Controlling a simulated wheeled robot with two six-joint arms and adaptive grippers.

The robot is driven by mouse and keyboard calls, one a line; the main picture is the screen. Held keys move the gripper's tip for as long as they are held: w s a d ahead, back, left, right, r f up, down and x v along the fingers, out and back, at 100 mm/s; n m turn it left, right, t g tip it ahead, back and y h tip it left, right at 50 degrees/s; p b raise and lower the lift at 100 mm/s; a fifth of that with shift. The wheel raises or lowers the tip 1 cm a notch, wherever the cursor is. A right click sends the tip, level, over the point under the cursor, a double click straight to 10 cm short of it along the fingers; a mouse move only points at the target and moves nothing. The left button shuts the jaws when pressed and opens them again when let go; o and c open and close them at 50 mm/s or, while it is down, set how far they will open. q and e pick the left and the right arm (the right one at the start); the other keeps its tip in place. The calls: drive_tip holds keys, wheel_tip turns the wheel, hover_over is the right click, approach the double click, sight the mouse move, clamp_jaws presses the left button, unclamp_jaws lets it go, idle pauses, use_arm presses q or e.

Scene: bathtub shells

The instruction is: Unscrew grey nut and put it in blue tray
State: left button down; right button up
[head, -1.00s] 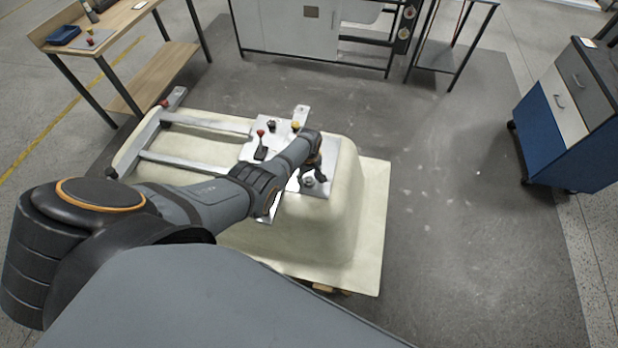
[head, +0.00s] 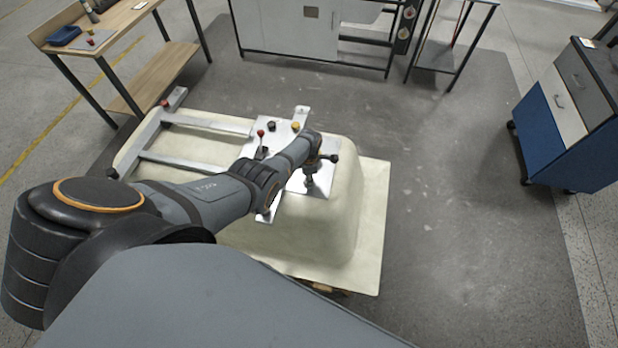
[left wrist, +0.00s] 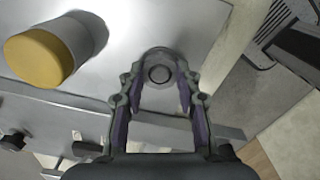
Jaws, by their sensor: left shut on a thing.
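My left gripper (head: 312,184) reaches down to the metal plate (head: 267,205) on top of the cream bathtub shell. In the left wrist view, its two fingers are closed around the grey nut (left wrist: 159,74), a small round piece at the plate, seen from above. In the head view the gripper hides most of the nut. The blue tray (head: 64,36) lies on the wooden bench at the top left, far from the gripper. My right gripper is not in view.
A yellow-capped knob (head: 295,126), a black knob (head: 272,126) and a red-tipped lever (head: 261,134) stand on the plate near my arm. The wooden bench (head: 130,17) is at the back left. A blue cabinet (head: 552,135) stands at the right, with clear floor before it.

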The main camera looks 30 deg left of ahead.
use_arm(q)
drive_tip(key=shift+n, duration=0.3)
drive_tip(key=c, duration=0.8)
unclamp_jaws()
drive_tip(key=shift+c, duration=0.2)
drive_tip(key=shift+c, duration=0.9)
